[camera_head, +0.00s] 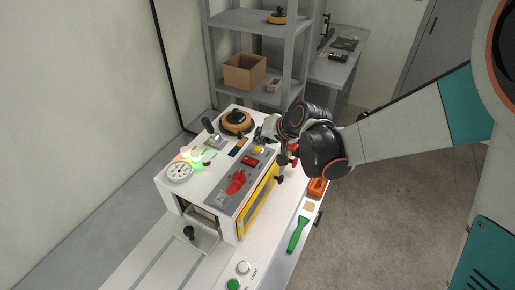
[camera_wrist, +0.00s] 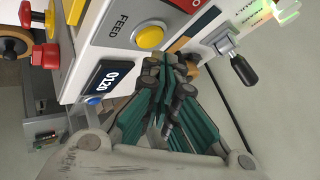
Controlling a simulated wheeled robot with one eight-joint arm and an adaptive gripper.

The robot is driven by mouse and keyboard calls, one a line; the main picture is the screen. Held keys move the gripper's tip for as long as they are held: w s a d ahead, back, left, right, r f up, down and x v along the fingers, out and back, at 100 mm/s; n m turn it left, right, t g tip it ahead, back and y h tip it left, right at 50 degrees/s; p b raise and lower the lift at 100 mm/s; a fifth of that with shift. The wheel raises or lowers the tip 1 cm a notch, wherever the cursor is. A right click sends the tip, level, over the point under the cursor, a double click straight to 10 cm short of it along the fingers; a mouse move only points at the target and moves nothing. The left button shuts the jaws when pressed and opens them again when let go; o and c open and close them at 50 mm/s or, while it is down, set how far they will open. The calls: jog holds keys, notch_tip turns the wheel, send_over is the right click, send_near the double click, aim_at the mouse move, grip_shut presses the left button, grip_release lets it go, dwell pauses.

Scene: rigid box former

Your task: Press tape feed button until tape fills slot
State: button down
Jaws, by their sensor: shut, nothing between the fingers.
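The white box former (camera_head: 190,160) stands on a bench. Its yellow feed button (camera_wrist: 150,37), labelled FEED, sits on a grey panel in the wrist view and also shows in the head view (camera_head: 258,149). My gripper (camera_wrist: 168,62) is shut and empty, its fingertips just beside the yellow button. Whether they touch the panel or button I cannot tell. A small display (camera_wrist: 110,79) reading about 0120 lies near the fingers, with a blue button (camera_wrist: 93,100) beside it. The tape slot cannot be made out.
A red knob (camera_head: 236,181), a dial gauge (camera_head: 179,172) and a black-handled lever (camera_wrist: 243,70) are on the machine. A green-handled tool (camera_head: 297,235) and an orange item (camera_head: 317,187) lie on the bench at right. Shelves with a cardboard box (camera_head: 244,72) stand behind.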

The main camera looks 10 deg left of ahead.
aim_at(260, 147)
jog(key=shift+f, duration=0.1)
dwell(0.6)
jog(key=shift+f+b, duration=0.3)
jog(key=shift+b, duration=0.15)
jog(key=shift+f+b, duration=0.4)
jog(key=shift+f, duration=0.05)
dwell(0.5)
dwell(0.3)
jog(key=shift+r+p, duration=0.6)
jog(key=shift+r, duration=0.3)
jog(key=shift+r+p, duration=1.7)
jog(key=shift+r, duration=0.85)
